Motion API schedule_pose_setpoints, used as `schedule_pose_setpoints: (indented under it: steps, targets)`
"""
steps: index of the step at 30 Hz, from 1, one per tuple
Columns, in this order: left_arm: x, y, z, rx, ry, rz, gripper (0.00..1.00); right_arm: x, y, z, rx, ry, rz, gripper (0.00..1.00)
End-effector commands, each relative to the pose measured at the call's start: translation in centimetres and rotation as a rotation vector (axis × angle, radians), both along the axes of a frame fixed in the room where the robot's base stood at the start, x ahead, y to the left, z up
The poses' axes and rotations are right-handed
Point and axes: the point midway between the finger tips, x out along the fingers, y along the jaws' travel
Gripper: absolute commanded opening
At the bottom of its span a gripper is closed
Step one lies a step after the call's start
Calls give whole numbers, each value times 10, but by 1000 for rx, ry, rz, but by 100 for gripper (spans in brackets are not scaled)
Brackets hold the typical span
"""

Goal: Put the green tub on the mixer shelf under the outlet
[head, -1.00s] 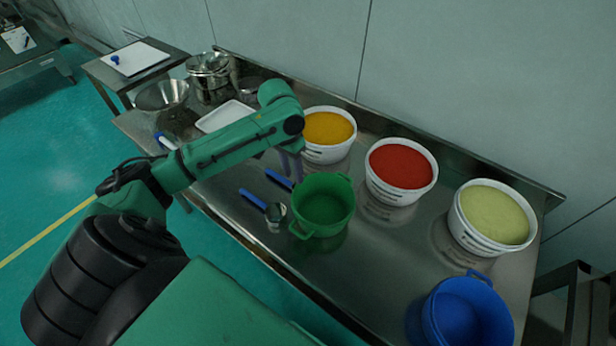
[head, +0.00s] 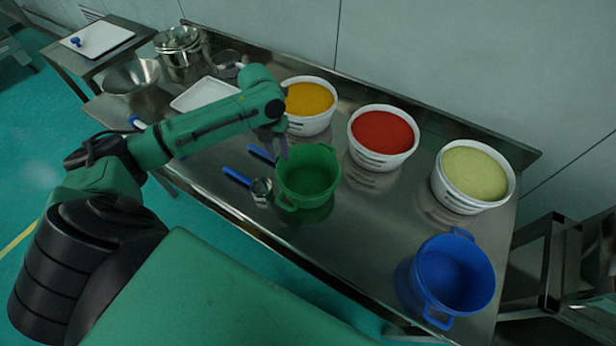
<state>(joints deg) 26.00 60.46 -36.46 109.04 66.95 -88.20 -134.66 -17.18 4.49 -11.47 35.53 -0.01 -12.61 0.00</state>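The green tub (head: 307,181) stands upright and empty on the steel table, with one handle at its front left and one at its back. My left gripper (head: 277,152) points down just behind and left of the tub's rim. Its two dark fingers look apart with nothing between them; I cannot tell whether they touch the rim. My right gripper is out of view. The mixer, its shelf and its outlet cannot be made out in this view.
White buckets of yellow (head: 310,123), red (head: 378,158) and pale green (head: 470,206) material line the back. A blue tub (head: 456,278) stands front right. Blue-handled tools (head: 238,176) lie left of the green tub. A white tray (head: 205,93) and steel bowls are farther left.

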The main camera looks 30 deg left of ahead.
Motion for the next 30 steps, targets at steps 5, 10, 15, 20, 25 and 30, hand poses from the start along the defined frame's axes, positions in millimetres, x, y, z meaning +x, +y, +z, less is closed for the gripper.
schedule_pose_setpoints:
  steps: [5, 10, 15, 20, 25, 30]
  targets:
    - [1, -4, -35, -2, 1, 2, 39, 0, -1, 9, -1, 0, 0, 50]
    - [1, -6, -58, -2, 3, 3, 39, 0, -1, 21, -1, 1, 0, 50]
    - [2, -9, -89, 0, 0, 3, 39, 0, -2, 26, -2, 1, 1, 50]
    - [3, -9, -94, 1, -2, 0, 39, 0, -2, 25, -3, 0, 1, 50]
    - [3, -9, -93, 1, -2, 1, 0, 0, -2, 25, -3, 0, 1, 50]
    - [3, -9, -93, 1, -2, 1, 0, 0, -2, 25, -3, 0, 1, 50]
